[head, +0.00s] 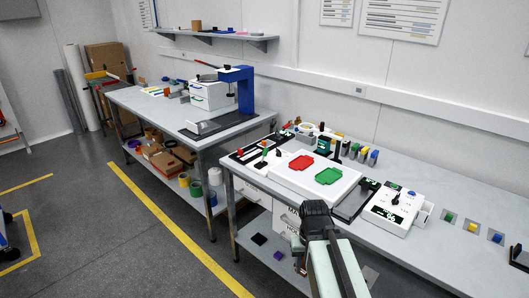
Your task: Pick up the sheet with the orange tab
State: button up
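A white flat-topped box (292,181) stands on the near grey workbench. A red flat piece (301,162) lies on its top at the left, and a green flat piece (328,176) lies to its right, apart from it. I cannot make out an orange tab on either piece, and no sheet with such a tab is clear at this size. My gripper (316,209) is the dark end of my arm, at the bench's front edge, in front of the white box. Its fingers are too small and dark to read, and nothing is seen held in it.
A white device with a display (395,206) stands right of the box, with a dark flat device (356,200) between. Small coloured blocks (365,154) stand behind. A blue press-like machine (242,90) is on the far bench.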

aim_at(266, 143)
jog(key=u, duration=0.4)
jog(key=i, duration=0.65)
jog(key=u, duration=1.25)
jog(key=i, duration=2.95)
jog(key=z, duration=0.8)
jog(key=k, duration=0.85)
jog(key=z, duration=0.3)
jog(key=i, duration=0.85)
jog(key=u, duration=0.2)
jog(key=k, duration=0.8)
jog(key=z, duration=0.15)
